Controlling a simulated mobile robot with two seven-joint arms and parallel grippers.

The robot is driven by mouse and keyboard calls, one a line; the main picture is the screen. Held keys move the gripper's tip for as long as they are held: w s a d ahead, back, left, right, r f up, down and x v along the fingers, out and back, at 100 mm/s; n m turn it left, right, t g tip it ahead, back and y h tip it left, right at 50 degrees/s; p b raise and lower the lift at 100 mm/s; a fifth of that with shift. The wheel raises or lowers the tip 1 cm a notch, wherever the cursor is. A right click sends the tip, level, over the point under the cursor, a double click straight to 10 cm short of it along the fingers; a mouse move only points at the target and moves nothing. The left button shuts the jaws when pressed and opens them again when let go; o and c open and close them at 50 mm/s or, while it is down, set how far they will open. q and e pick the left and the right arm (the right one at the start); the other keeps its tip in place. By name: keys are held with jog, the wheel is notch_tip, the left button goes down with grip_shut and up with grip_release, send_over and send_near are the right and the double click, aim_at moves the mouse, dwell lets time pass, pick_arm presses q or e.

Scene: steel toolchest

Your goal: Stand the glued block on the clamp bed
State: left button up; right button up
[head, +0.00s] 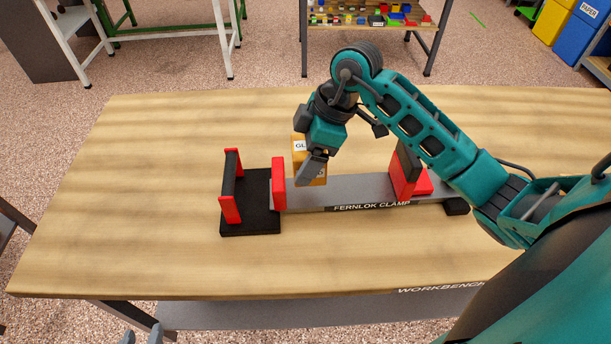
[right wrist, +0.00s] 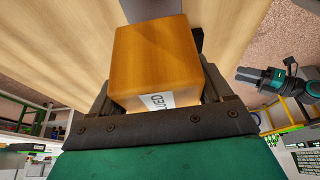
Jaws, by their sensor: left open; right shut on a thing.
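The glued block (head: 299,141) is orange-yellow with a white label. My right gripper (head: 312,170) is shut on it, and the fingers hide part of it. The block also fills the middle of the right wrist view (right wrist: 155,58). It is over the left part of the grey clamp bed (head: 345,189), just right of the left red jaw (head: 279,184). I cannot tell whether its bottom touches the bed. Two grey fingertips of my left gripper (head: 141,337) show apart at the bottom edge of the head view, far from the clamp.
The clamp's other red jaw (head: 403,172) stands to the right, with bare bed between. A black base with a red-ended handle (head: 231,187) is at the left end. The wooden workbench (head: 140,180) is clear to the left and behind.

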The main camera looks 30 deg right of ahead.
jog(key=shift+f+b, duration=0.35)
jog(key=shift+f, duration=2.6)
jog(key=shift+f, duration=0.1)
jog(key=o, duration=1.1)
jog(key=p+v, duration=0.1)
jog(key=v, duration=1.1)
